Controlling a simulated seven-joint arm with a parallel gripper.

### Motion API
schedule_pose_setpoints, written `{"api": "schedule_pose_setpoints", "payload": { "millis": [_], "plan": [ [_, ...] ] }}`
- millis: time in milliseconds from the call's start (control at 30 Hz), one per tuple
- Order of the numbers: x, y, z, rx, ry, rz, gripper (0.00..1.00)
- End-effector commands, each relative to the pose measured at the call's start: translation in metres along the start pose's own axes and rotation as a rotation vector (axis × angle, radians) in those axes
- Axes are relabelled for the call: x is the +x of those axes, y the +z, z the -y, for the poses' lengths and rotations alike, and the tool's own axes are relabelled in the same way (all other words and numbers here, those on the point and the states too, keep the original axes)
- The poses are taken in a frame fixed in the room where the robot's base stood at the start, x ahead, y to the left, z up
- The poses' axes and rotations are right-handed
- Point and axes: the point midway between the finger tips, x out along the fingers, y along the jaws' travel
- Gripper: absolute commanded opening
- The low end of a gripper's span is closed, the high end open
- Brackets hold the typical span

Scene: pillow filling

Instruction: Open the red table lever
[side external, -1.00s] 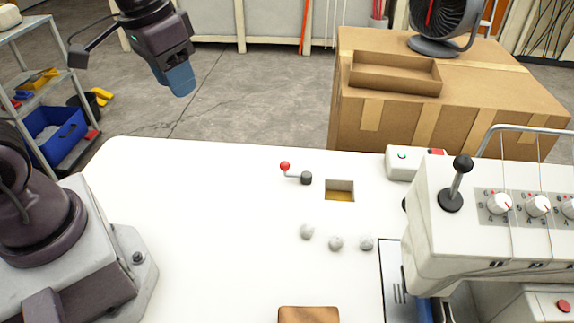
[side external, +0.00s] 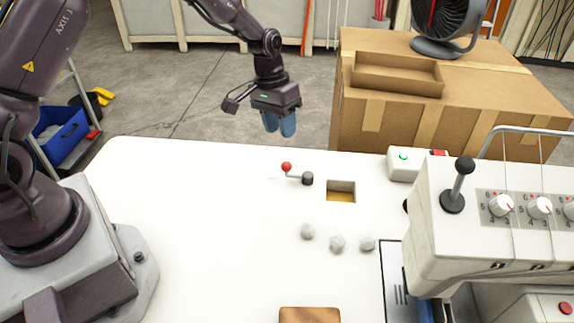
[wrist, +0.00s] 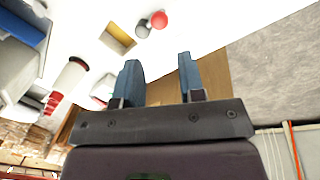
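The red table lever (side external: 287,167) has a red ball knob on a thin arm that runs to a dark round pivot (side external: 307,178) on the white table. In the wrist view the red knob (wrist: 159,19) and the grey pivot (wrist: 142,29) are near the top, beyond my fingertips. My gripper (side external: 279,131) hangs above the table's far edge, above and slightly left of the lever, apart from it. In the wrist view its two blue fingers (wrist: 157,60) are spread with nothing between them.
A square opening (side external: 341,191) with a yellowish bottom lies right of the lever. Several white filling balls (side external: 337,243) lie in front of it. A sewing machine (side external: 480,220) stands at right, and a cardboard box (side external: 450,95) is behind the table.

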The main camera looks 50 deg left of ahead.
Motion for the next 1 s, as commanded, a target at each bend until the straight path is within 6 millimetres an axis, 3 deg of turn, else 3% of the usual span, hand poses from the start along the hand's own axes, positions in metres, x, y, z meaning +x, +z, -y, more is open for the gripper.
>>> {"api": "schedule_pose_setpoints", "payload": {
  "millis": [300,500,933,967,1000],
  "plan": [
    [0.068,0.002,0.0,0.0,0.0,0.006,0.37],
    [0.097,0.001,0.0,0.001,0.0,0.004,0.37],
    [0.108,0.001,0.0,0.001,-0.001,0.001,0.37],
    [0.108,0.001,0.0,0.001,-0.001,0.001,0.34],
    [0.107,0.001,0.0,0.001,-0.001,0.001,0.25]
  ]
}}
